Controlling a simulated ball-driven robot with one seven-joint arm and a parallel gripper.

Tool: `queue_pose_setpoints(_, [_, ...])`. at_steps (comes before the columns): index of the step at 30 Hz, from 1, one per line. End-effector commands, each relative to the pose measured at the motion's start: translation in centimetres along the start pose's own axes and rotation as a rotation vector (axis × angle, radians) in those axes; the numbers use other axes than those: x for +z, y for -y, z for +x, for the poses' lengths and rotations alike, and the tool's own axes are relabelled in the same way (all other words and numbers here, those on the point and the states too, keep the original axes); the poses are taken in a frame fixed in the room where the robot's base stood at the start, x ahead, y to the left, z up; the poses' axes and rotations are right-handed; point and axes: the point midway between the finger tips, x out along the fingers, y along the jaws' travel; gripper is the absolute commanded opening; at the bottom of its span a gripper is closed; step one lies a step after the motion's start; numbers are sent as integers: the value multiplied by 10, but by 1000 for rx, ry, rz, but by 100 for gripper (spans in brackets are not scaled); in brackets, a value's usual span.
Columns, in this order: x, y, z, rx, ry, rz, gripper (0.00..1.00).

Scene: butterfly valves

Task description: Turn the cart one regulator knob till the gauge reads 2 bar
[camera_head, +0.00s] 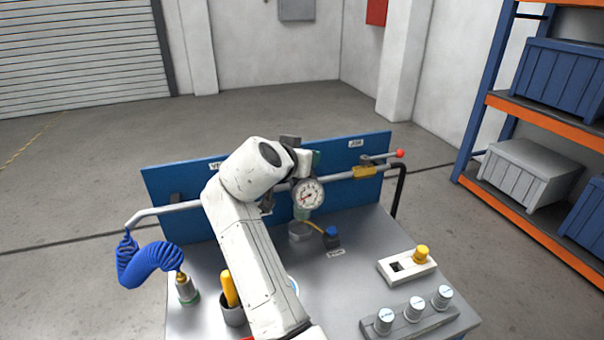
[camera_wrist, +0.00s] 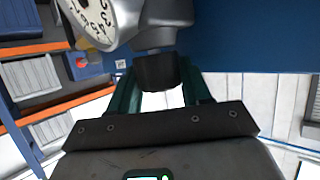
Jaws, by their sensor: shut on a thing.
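The pressure gauge (camera_head: 307,195) has a round white dial and sits on the pipe at the middle of the blue panel. Its needle is too small to read surely. In the wrist view part of the dial (camera_wrist: 92,18) shows at the top left, cut off by the edge, with a red mark. The dark regulator knob (camera_wrist: 157,70) sits below a grey body. My gripper (camera_wrist: 158,88) has its dark green fingers on both sides of the knob and is shut on it. In the head view my white arm hides the knob and most of the gripper.
The pipe carries a lever with a red ball (camera_head: 399,153) at the right. A coiled blue hose (camera_head: 150,262) hangs at the left. A cup with a yellow handle (camera_head: 229,288), a switch box (camera_head: 407,266) and several grey knobs (camera_head: 414,308) stand on the cart top.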

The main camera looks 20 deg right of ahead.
Motion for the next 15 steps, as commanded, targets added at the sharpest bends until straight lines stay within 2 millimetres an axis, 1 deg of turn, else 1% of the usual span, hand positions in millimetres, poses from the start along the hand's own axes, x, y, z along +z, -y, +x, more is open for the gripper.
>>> queue_pose_setpoints(1, [6, 1, 2, 27, 3, 9, 18])
queue_pose_setpoints(9, [3, 0, 1, 133, 4, 52, 18])
queue_pose_setpoints(15, [2, 0, 1, 163, 6, 65, 18])
